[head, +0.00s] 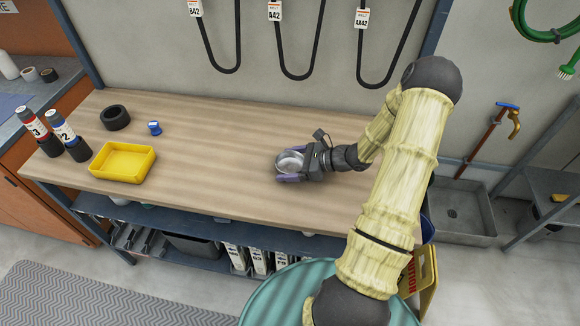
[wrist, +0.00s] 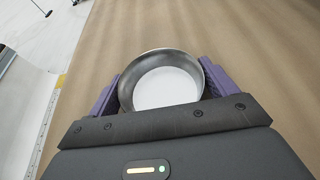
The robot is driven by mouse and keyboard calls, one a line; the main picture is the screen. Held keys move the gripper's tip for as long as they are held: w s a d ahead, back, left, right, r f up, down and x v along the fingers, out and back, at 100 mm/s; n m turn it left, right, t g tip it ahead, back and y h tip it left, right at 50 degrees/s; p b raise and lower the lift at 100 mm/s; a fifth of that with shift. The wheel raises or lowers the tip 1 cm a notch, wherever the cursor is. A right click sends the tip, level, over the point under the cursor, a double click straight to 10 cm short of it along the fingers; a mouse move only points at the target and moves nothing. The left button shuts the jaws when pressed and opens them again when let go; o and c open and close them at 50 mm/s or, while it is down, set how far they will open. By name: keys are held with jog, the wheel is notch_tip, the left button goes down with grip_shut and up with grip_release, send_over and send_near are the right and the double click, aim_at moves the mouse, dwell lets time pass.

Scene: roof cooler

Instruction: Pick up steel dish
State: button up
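The steel dish (head: 290,162) is a round, shiny metal bowl with a pale inside, near the middle of the wooden workbench. In the wrist view, the dish (wrist: 128,80) lies between the two purple fingers. My gripper (head: 287,164) reaches in from the right, low over the bench. In the wrist view, my gripper (wrist: 163,85) has one finger against each side of the dish, with no clear gap at either side. I cannot tell whether the dish is lifted off the bench. Its near lower part is hidden by the gripper body.
The workbench (head: 215,180) is clear around the dish. At its left stand a yellow tray (head: 122,162), a black ring (head: 115,117), a small blue object (head: 154,128) and two dark bottles (head: 68,138). Cables (head: 290,45) hang on the wall behind.

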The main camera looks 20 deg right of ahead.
aim_at(290, 168)
jog(key=c, duration=0.7)
notch_tip(290, 168, up, 10)
dwell(0.6)
